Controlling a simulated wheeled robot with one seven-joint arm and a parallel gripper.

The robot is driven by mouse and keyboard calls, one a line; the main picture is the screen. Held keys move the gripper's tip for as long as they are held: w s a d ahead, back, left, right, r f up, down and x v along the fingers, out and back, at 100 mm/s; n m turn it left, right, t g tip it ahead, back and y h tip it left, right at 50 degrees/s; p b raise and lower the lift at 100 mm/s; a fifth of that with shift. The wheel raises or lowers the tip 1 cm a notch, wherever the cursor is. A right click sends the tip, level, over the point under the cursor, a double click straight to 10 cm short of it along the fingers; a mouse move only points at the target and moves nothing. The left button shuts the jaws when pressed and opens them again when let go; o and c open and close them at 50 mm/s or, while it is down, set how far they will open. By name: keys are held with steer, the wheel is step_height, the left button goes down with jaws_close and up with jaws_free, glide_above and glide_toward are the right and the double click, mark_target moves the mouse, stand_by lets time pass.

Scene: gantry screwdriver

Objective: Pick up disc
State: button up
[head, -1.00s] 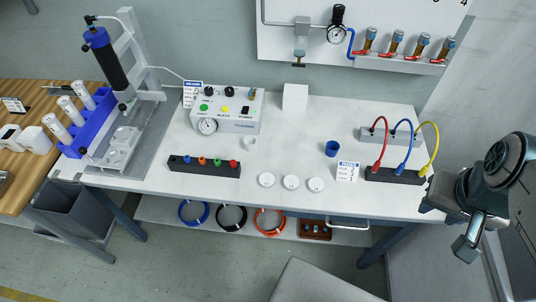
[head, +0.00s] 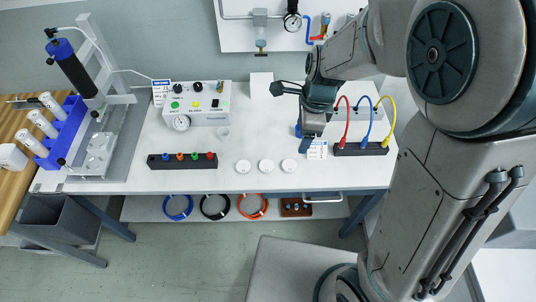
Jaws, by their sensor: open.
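Three white round discs lie in a row on the white bench: a left disc (head: 243,166), a middle disc (head: 266,166) and a right disc (head: 289,165). Which one is meant, I cannot tell. My gripper (head: 291,114) is open and empty, with its two fingers spread apart. It hangs over the bench, above and slightly right of the right disc in the picture, apart from all the discs. None of the discs is hidden.
A black strip with coloured knobs (head: 182,160) lies left of the discs. A small white sign (head: 317,150) and a black block with cables (head: 360,149) stand right. A blue cup (head: 297,130) is mostly hidden by my gripper. A control box (head: 196,104) stands behind.

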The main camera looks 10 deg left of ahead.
steer(key=w+a+f+m+h+p, duration=0.1)
steer(key=a+f+m+p, duration=0.1)
steer(key=a+f+m, duration=0.6)
glide_above(268, 166)
steer(key=f, duration=0.7)
steer(key=shift+s+a+f, duration=0.1)
steer(key=shift+s+f, duration=0.1)
steer(key=shift+f, duration=0.1)
steer(key=shift+w+f+p, duration=0.15)
steer(key=shift+f+p, duration=0.5)
steer(key=shift+f, duration=2.05)
steer(key=c, duration=1.1)
